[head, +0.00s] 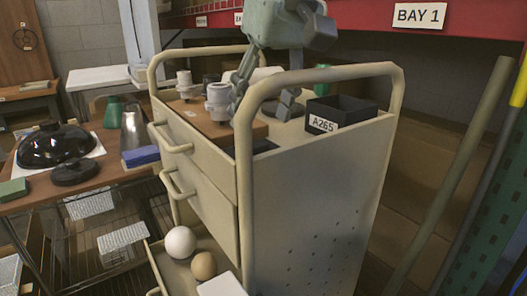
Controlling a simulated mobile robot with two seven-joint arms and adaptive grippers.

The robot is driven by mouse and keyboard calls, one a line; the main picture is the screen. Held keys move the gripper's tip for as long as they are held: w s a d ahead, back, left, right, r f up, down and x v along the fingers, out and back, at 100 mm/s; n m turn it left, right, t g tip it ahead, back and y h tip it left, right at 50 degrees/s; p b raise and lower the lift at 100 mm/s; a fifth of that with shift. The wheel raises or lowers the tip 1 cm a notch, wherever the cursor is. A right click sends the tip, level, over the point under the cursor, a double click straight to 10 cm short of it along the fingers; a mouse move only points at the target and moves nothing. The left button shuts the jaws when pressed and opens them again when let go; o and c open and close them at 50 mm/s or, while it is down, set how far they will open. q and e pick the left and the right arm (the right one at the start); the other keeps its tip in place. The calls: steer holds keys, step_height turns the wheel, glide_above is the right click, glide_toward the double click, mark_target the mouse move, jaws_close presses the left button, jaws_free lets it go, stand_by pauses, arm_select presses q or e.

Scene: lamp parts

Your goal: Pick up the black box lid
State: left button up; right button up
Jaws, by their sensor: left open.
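An open black box (343,111) with a white A265 label stands at the right end of the cart's top. A dark flat piece (261,146), possibly the black box lid, lies low in the cart top near the front rim. It is mostly hidden by the rim and post, so I cannot tell for sure. My left gripper (264,106) reaches down from the top of the view over the cart top. Its fingers are spread and nothing shows between them. It is left of the black box and above the dark piece. My right gripper is not in view.
The beige cart (315,200) has raised rims and tall tube handles near my gripper. White lamp parts (218,101) stand on a brown board (205,122). An open drawer holds a white ball (180,242). A table at left holds a black dome (55,145).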

mark_target(258, 145)
arm_select(q)
steer(key=x, duration=0.5)
steer(key=shift+w+f, duration=0.25)
steer(key=shift+f, duration=0.05)
steer(key=shift+d, duration=0.1)
steer(key=c, duration=1.1)
steer(key=shift+r, duration=0.1)
